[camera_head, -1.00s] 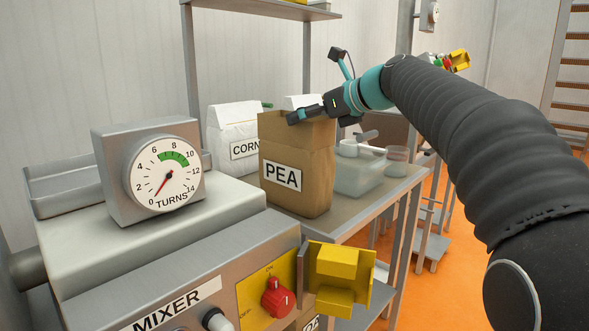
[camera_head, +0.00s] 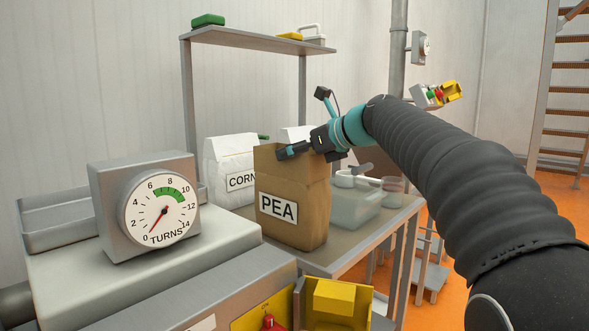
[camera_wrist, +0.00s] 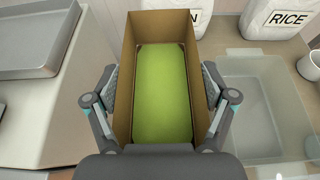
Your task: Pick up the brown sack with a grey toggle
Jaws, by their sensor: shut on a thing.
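The brown paper sack (camera_head: 292,210) stands upright with a white PEA label. It appears to rest on the grey table, though I cannot tell whether its base touches. My gripper (camera_head: 296,150) is at its open top. In the wrist view my gripper (camera_wrist: 161,90) has one finger on each long side of the sack (camera_wrist: 127,85), shut on it from outside. Green contents (camera_wrist: 162,95) fill the sack below its rim. No grey toggle shows on the sides I see.
A white CORN sack (camera_head: 225,160) stands behind at left. A clear bin (camera_head: 352,207) is close at right on the table (camera_head: 385,225). A turns gauge (camera_head: 145,205) stands at left. A shelf (camera_head: 260,40) is above; a RICE sack (camera_wrist: 280,20) is behind.

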